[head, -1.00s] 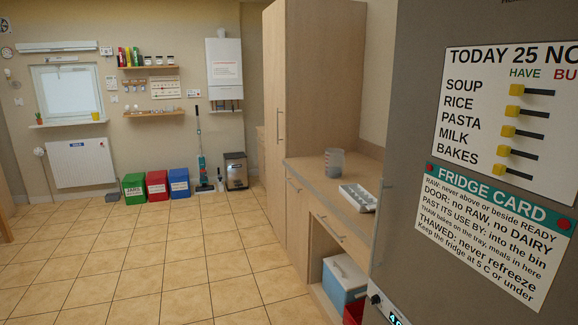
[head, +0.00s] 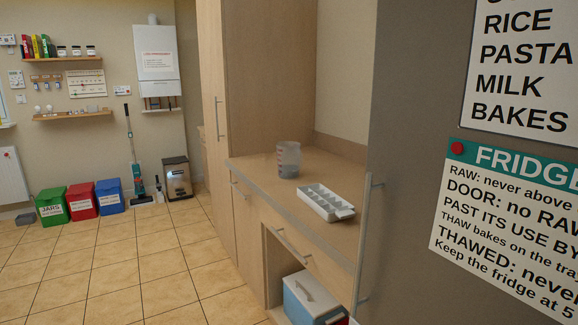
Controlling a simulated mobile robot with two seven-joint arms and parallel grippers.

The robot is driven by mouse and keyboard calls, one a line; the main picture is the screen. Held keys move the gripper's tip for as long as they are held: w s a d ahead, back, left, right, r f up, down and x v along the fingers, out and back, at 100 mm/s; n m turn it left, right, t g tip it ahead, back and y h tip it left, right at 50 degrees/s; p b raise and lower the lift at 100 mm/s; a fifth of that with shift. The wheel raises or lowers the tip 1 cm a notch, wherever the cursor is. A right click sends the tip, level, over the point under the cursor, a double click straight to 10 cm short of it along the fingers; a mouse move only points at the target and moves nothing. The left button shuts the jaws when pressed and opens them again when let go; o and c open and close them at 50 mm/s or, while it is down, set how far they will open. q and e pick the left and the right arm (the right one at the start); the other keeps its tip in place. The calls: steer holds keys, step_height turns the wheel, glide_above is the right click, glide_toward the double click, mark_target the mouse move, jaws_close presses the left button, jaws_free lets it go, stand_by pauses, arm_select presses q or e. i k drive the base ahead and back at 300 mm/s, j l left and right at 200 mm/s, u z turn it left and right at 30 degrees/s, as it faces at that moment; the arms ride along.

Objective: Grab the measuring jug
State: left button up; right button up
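The measuring jug (head: 289,161) is a translucent grey cup with reddish marks on its side. It stands upright on the wooden counter (head: 250,172), towards the back left, near the tall cupboard. Nothing touches it. Neither of my grippers shows in the head view.
A blue cool box (head: 308,298) sits below. The tiled floor (head: 150,270) at left is clear.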

mark_target(290, 157)
steer(key=z, duration=0.3)
steer(key=i+j+z, duration=0.15)
steer(key=z, duration=0.25)
steer(key=i+j+z, duration=0.15)
steer(key=z, duration=0.25)
steer(key=j+z, duration=0.4)
steer(key=i+j+z, duration=0.1)
steer(key=j+z, duration=0.15)
steer(key=z, duration=0.15)
steer(key=j+z, duration=0.25)
steer(key=j, duration=0.85)
steer(key=j+z, duration=0.3)
steer(key=j, duration=0.75)
steer(key=k, duration=0.05)
